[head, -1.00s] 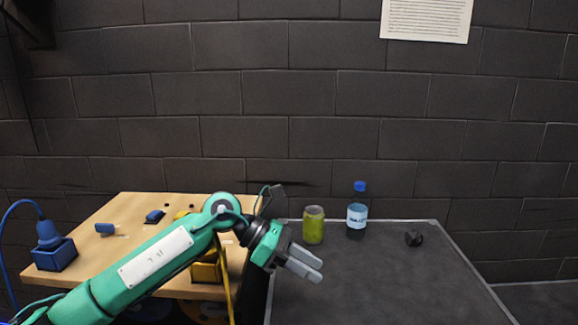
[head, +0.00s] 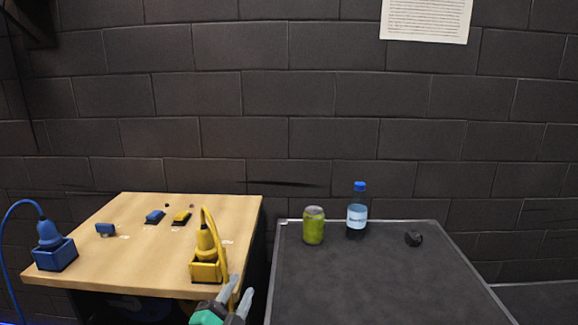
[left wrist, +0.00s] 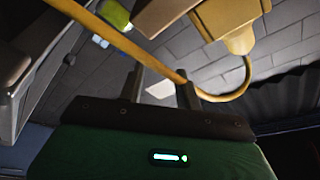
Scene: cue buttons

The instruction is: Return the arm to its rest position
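My left gripper (head: 240,287) shows at the bottom edge of the head view, in front of the wooden table and beside the yellow plug. Its two grey fingers stand apart with nothing seen held. The fingers also show apart in the left wrist view (left wrist: 160,92). A yellow cable (left wrist: 120,45) crosses them in that view; I cannot tell whether it touches them. Most of my left arm is below the head view. My right gripper is not in view.
The wooden table (head: 140,265) bears a yellow plug in its holder (head: 206,270), a blue plug in its holder (head: 52,254), and blue and yellow buttons.

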